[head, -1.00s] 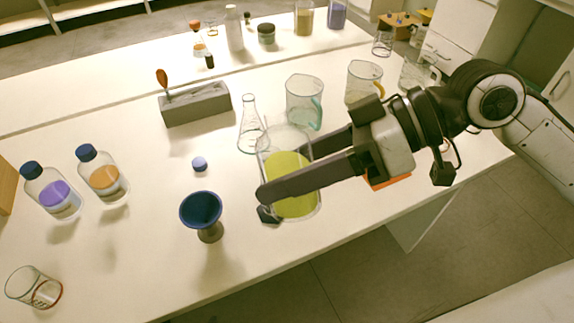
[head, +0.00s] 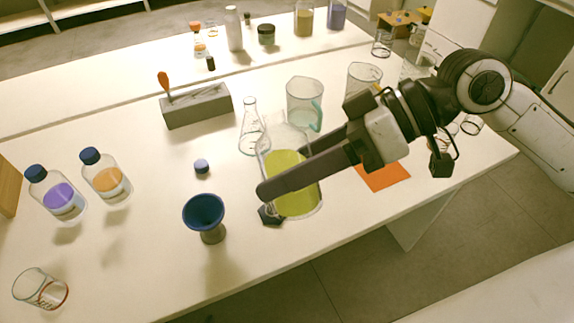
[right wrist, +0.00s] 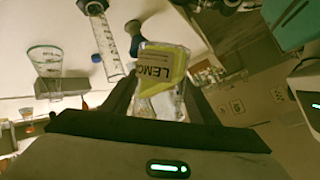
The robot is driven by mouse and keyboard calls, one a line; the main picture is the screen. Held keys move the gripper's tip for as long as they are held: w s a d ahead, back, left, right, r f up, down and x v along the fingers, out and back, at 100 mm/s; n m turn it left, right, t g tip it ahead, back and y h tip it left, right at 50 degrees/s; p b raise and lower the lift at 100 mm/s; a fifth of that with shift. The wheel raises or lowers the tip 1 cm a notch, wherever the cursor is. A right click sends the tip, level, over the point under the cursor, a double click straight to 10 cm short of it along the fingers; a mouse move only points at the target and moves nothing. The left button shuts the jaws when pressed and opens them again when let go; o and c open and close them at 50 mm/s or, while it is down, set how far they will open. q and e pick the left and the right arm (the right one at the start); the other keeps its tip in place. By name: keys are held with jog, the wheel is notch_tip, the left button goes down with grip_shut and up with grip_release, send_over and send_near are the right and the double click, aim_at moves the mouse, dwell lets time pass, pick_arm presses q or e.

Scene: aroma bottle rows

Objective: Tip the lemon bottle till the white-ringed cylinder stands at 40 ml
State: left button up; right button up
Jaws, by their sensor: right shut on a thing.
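My right gripper (head: 300,170) is shut on the lemon bottle (head: 290,200), a clear vessel of yellow-green liquid, held about upright over the table. In the right wrist view the bottle (right wrist: 160,70) shows a label with the letters LEMO. A clear graduated cylinder (right wrist: 105,45) with printed marks stands out beside it in that view; its ring colour and level cannot be read. In the head view a dark angular foot (head: 270,215) shows just below the bottle, and whatever stands on it is hidden or blends with the bottle. My left gripper is not in view.
A blue funnel-shaped cup (head: 204,210) stands left of the bottle. A conical flask (head: 251,130) and a jug (head: 304,105) stand behind. Purple (head: 58,197) and orange (head: 106,180) bottles are at left. An orange mat (head: 385,177) lies right.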

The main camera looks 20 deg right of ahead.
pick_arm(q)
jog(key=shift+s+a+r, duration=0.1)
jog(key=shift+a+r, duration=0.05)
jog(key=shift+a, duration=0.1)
pick_arm(e)
jog(key=shift+w+r, duration=0.1)
jog(key=shift+r, duration=0.1)
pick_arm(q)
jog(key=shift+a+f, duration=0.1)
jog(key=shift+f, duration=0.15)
pick_arm(e)
jog(key=shift+f, duration=0.3)
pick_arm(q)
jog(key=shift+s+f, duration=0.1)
pick_arm(e)
jog(key=shift+f, duration=0.15)
